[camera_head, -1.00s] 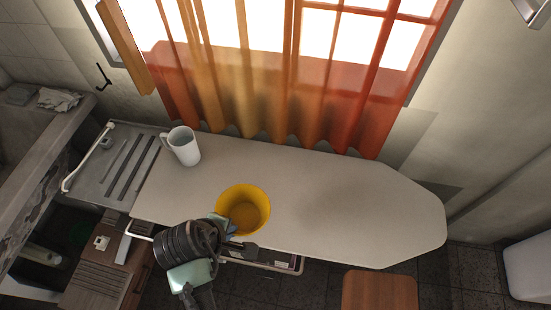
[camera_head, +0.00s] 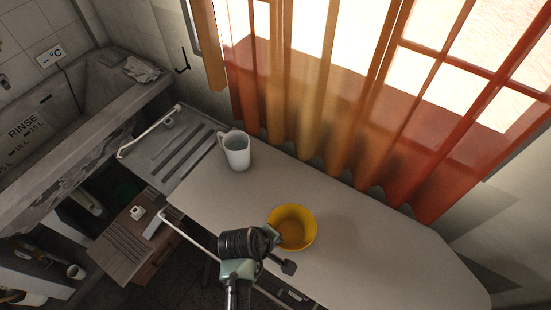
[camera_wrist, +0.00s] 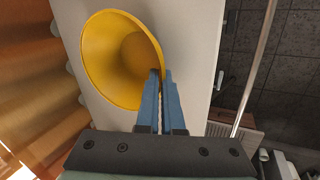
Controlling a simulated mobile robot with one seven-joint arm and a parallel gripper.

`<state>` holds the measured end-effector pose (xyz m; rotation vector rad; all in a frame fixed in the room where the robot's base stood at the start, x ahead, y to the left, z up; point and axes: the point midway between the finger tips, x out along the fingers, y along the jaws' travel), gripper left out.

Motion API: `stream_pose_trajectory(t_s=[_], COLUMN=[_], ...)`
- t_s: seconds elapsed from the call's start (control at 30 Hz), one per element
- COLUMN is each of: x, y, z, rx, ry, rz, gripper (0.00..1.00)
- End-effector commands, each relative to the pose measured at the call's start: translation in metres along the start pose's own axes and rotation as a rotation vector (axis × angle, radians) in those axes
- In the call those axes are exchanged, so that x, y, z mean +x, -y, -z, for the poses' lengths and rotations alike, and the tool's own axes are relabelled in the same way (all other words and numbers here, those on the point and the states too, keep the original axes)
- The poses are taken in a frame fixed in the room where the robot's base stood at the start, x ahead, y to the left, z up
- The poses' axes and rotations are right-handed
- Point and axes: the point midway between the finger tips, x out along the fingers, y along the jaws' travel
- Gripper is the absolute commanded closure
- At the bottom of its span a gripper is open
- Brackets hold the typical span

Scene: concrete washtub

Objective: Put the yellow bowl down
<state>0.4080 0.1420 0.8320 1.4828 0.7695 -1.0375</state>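The yellow bowl (camera_head: 291,228) is over the near side of the pale ironing board (camera_head: 385,265), open side up. I cannot tell whether its base touches the board. My gripper (camera_wrist: 161,78) shows in the wrist view with its two blue fingers close together at the bowl's rim. One finger is inside the bowl (camera_wrist: 112,55) and one outside, shut on the wall. In the head view my wrist hides most of the fingers and part of the bowl's near left side.
A white mug (camera_head: 236,152) stands on the board to the left and behind the bowl. An orange curtain (camera_head: 350,100) hangs along the board's far edge. The board's right part is clear. A stone washtub (camera_head: 90,130) is at the left.

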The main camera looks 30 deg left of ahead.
Motion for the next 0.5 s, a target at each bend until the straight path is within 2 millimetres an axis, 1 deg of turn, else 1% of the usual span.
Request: stream_pose_trajectory(t_s=[0.03, 0.1, 0.47, 0.5], x=[0.0058, 0.0097, 0.0131, 0.0131], y=[0.0027, 0.0044, 0.0057, 0.0058], z=[0.0003, 0.0006, 0.0004, 0.0003], rx=[-0.001, 0.000, 0.001, 0.001], ry=[0.000, -0.001, -0.001, -0.001], rz=[0.001, -0.001, -0.001, -0.001], gripper=[1.00, 1.00, 1.00, 0.93])
